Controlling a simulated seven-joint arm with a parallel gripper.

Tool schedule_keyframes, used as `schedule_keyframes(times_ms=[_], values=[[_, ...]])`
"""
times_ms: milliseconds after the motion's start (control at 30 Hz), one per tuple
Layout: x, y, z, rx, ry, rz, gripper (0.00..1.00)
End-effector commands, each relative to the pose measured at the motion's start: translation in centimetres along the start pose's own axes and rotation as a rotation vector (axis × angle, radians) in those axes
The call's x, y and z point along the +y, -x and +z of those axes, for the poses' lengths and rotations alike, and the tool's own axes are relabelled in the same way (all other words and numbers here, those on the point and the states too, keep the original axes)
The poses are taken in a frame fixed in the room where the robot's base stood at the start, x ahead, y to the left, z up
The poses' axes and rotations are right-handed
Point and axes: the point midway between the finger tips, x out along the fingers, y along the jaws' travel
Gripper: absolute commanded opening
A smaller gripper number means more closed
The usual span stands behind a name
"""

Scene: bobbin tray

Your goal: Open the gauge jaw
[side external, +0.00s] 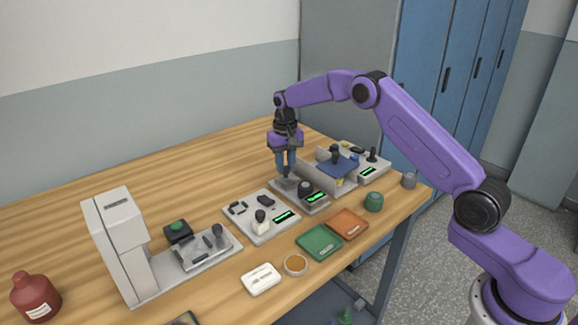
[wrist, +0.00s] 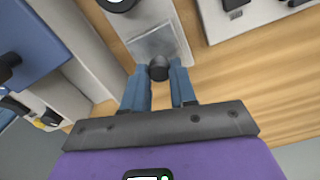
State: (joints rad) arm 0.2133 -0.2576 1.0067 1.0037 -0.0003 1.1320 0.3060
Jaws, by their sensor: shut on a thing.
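My gripper (side external: 286,168) points down over the far end of a narrow grey gauge with a lit green display (side external: 315,197) and a black knob (side external: 305,187). In the wrist view, the blue fingers of my gripper (wrist: 160,80) are shut on a small dark round knob (wrist: 158,67). The knob sits at the edge of a square, light metal plate (wrist: 153,43) on the gauge base (wrist: 170,14). The fingers hide part of the knob. I cannot tell how far the jaw is open.
A blue-topped bracket (side external: 338,166) stands close to the right of my gripper. A flat grey unit (side external: 262,229) with a display lies to the left. Green (side external: 318,241) and orange (side external: 347,224) trays lie in front. The wooden table behind is clear.

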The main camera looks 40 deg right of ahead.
Motion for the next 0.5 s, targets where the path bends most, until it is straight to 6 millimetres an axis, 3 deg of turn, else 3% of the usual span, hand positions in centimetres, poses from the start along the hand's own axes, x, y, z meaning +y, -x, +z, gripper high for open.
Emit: schedule_keyframes(times_ms=[367, 400, 467, 500], values=[[-0.13, 0.15, -0.25, 0.002, 0.001, -0.002, 0.00], [-0.13, 0.15, -0.26, 0.002, 0.001, -0.002, 0.36], [-0.12, 0.14, -0.25, 0.002, 0.001, -0.002, 0.52], [-0.12, 0.13, -0.25, 0.002, 0.001, -0.001, 0.52]])
